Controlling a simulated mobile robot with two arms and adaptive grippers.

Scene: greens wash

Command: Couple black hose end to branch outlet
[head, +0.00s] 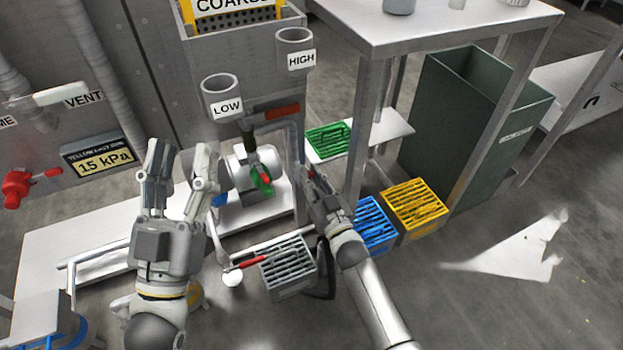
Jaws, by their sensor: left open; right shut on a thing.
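My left gripper (180,170) is open and empty, its two fingers pointing up the picture over the pale bench. My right gripper (309,178) is shut, right of the white pump-like body (240,168). What it grips is mostly hidden by its fingers; a dark hose-like curve (328,285) shows below it beside the grey crate, consistent with the black hose. The hose end itself cannot be made out. I cannot tell which fitting is the branch outlet.
A pipe marked HIGH (295,50) stands beside LOW. Green (328,141), blue (374,238), yellow (415,207) and grey (288,267) slatted crates are around my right arm. A steel table (430,25) and dark green bin (465,120) stand right. Open floor lies lower right.

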